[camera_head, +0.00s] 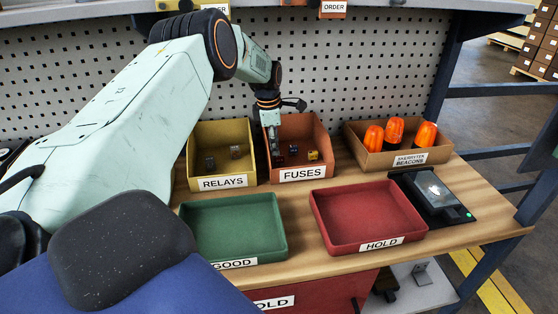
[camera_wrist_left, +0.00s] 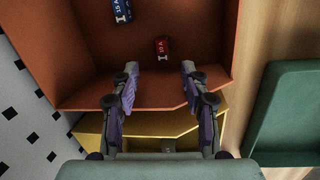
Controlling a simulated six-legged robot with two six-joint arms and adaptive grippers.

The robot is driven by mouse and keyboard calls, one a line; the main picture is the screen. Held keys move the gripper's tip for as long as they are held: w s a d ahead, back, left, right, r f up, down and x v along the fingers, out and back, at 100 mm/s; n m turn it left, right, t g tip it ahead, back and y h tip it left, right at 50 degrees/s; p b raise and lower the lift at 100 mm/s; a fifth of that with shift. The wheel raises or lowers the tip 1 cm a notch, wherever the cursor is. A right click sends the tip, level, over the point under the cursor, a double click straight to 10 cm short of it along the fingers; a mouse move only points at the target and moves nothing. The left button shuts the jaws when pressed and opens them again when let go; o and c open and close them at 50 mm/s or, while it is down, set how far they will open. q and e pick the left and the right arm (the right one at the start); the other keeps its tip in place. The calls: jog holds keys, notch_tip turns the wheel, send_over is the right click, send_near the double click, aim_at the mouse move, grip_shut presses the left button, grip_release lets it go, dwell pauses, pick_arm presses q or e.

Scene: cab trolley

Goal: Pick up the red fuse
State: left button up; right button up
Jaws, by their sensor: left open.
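The red fuse (camera_wrist_left: 162,48) lies on the floor of the orange FUSES bin (camera_head: 303,175). In the left wrist view it sits just beyond the gap between the fingertips, roughly centred, with nothing touching it. My left gripper (camera_wrist_left: 160,70) is open and empty, its two fingers apart and pointing into the bin. In the head view my left gripper (camera_head: 273,140) reaches down into the left side of the FUSES bin. A blue fuse (camera_wrist_left: 122,10) lies up and left of the red one in the wrist view. A yellow fuse (camera_head: 313,155) lies in the bin's right part. My right gripper is not in view.
The yellow RELAYS bin (camera_head: 222,184) stands left of the FUSES bin. The green GOOD tray (camera_head: 235,228) and red HOLD tray (camera_head: 368,217) are empty in front. A bin of orange beacons (camera_head: 383,160) and a black device (camera_head: 435,195) are at right. Pegboard rises behind.

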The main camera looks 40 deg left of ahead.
aim_at(280, 156)
pick_arm(q)
jog(key=f, duration=0.3)
jog(key=shift+w+d+f, duration=0.3)
jog(key=shift+w+d, duration=0.05)
jog(key=shift+w, duration=0.05)
jog(key=shift+w+d+f, duration=0.1)
jog(key=shift+w+f, duration=0.15)
jog(key=shift+f, duration=0.2)
jog(key=shift+s, duration=0.15)
jog(key=shift+c, duration=1)
jog(key=c, duration=0.7)
grip_shut()
